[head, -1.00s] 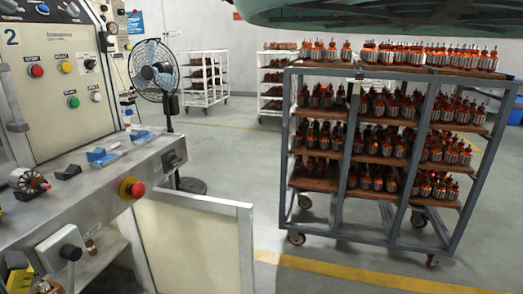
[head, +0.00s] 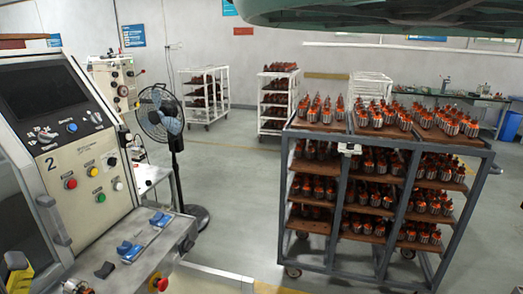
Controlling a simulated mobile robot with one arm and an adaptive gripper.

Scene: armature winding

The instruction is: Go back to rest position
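My gripper does not show in the head view. A green rounded part hangs across the top right edge, and I cannot tell whether it belongs to me. The winding machine (head: 85,165) stands at the left with a dark screen (head: 42,90), coloured buttons and a red stop knob (head: 159,283). An armature (head: 76,287) is only partly in view at the bottom left edge, on the machine's bench.
A grey wheeled rack (head: 284,200) with several shelves of armatures stands at the right. A black fan (head: 163,112) stands behind the machine. White racks (head: 204,97) stand at the back. Open floor (head: 235,185) lies between fan and rack.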

